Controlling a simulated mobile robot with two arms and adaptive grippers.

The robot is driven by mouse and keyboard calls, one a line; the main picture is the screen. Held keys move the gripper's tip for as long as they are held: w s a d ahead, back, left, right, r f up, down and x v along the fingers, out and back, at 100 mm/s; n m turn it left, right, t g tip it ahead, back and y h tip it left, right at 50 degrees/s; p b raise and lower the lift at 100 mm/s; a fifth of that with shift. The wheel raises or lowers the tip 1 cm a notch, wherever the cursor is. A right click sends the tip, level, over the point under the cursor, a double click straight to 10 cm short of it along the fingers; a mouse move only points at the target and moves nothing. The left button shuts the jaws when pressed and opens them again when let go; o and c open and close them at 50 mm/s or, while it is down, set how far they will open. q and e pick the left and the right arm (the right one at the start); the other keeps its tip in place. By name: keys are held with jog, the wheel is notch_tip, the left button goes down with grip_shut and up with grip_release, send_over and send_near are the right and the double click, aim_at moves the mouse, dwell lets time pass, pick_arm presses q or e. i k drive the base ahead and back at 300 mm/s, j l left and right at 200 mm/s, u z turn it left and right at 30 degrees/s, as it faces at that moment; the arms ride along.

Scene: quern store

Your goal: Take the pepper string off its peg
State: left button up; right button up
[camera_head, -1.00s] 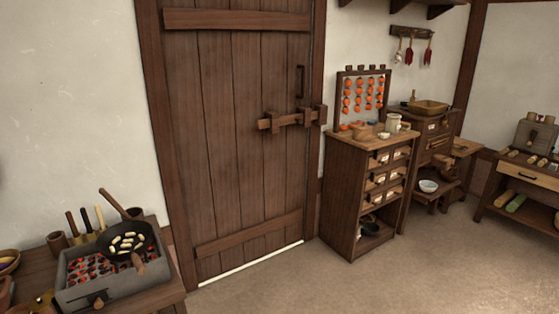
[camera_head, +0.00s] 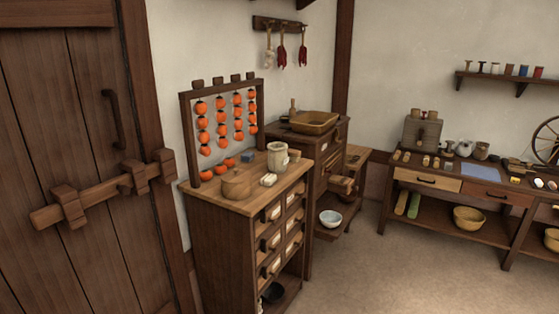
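A dark wooden peg rail (camera_head: 279,24) is fixed to the back wall at the upper middle. Two dark red pepper strings hang from it: one (camera_head: 282,52) in the middle and one (camera_head: 303,52) at the right. A pale bunch (camera_head: 268,49), which looks like garlic, hangs at the left of the rail. The strings hang against the wall, above and behind the cabinets. Neither of my grippers is in view.
A drawer cabinet (camera_head: 226,203) with a rack of orange fruit strings (camera_head: 222,79) stands below and left of the rail. A second cabinet with a wooden tray (camera_head: 313,122) stands under it. A barred door (camera_head: 75,160) is at left. Floor (camera_head: 400,270) is clear at front right.

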aim_at(281, 51)
jog(key=i, duration=1.75)
jog(key=l+u, duration=0.2)
jog(key=u, duration=0.6)
jog(key=i, duration=0.05)
